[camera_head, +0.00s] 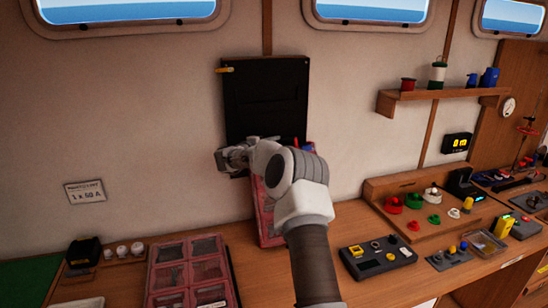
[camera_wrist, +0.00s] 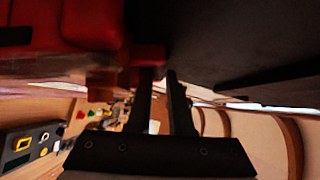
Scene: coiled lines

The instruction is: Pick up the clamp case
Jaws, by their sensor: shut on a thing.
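A red case with pale windows, which I take to be the clamp case (camera_head: 263,218), stands upright on the bench side against the wall, partly hidden behind my arm. A similar red case (camera_head: 190,272) lies flat on the bench to its left. My gripper (camera_head: 228,158) is at the lower left of a black panel (camera_head: 265,95). In the wrist view, my gripper (camera_wrist: 160,75) has its dark fingers close together, with their tips at a red part (camera_wrist: 150,53) beside a large blurred red body (camera_wrist: 60,50). The exact grip point is dark and partly hidden.
The black panel also fills the upper right of the wrist view (camera_wrist: 240,40), close to the fingers. A control box (camera_head: 377,258) sits right of my arm. A wooden rack (camera_head: 440,205) with coloured pieces and a wall shelf (camera_head: 440,93) are further right.

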